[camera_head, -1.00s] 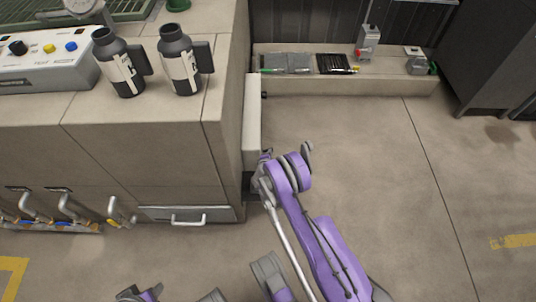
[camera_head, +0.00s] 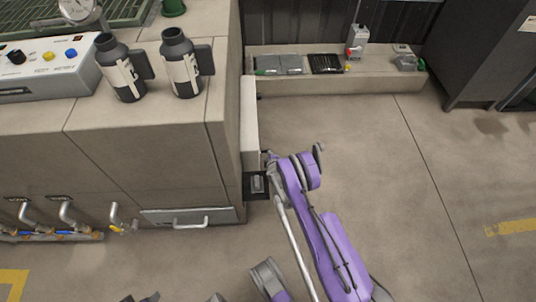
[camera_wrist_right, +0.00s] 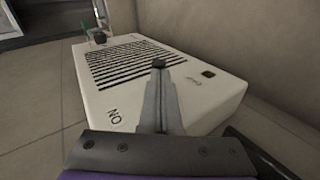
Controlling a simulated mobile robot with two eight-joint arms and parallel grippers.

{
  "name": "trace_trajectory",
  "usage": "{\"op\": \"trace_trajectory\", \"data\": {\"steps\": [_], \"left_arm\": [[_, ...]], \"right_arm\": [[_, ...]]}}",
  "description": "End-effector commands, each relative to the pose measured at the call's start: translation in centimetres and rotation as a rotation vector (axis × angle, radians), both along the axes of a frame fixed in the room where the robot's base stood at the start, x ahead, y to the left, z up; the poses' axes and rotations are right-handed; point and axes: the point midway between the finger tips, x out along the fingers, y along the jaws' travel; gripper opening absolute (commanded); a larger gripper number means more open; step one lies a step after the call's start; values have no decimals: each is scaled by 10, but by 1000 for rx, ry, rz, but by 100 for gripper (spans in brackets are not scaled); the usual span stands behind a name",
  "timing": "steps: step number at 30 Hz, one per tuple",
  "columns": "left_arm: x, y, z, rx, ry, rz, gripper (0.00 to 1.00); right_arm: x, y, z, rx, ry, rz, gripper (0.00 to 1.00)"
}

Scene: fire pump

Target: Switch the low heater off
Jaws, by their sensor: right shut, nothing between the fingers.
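The low heater (camera_head: 250,124) is a white box against the side of the beige counter, low near the floor. In the right wrist view, the white heater (camera_wrist_right: 190,98) shows a black slotted grille, the lettering "ON" near its lower left edge, and a small dark square (camera_wrist_right: 208,73) on its right part. My right gripper (camera_wrist_right: 160,65) is shut and empty, its fingertips over the heater's face, left of the dark square. I cannot tell whether it touches. In the head view the fingers are mostly hidden by my purple arm. A grey part of mine at the bottom edge may be my left gripper.
Two dark flasks (camera_head: 182,64) and a control panel (camera_head: 44,64) stand on the counter. A drawer (camera_head: 188,217) and several pipe valves are low on its front. A low ledge (camera_head: 300,82) at the back holds tools. The floor at right is clear.

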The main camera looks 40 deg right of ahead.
Motion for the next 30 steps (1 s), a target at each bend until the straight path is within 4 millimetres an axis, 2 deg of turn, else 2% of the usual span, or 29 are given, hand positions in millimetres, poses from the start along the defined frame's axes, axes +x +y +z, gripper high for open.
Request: {"op": "trace_trajectory", "data": {"steps": [5, 14, 24, 30], "left_arm": [[0, 0, 2, 0, 0, 0, 50], [0, 0, 2, 0, 0, 0, 50], [-2, 0, 9, 0, -1, 0, 50], [-2, 0, 8, 0, -1, 0, 50]], "right_arm": [[-2, -4, -6, 98, -61, -2, 0], [-1, -2, -4, 90, -55, 1, 0], [-1, -1, 11, 90, -54, 0, 0], [-1, -2, 11, 90, -54, 0, 0]]}}
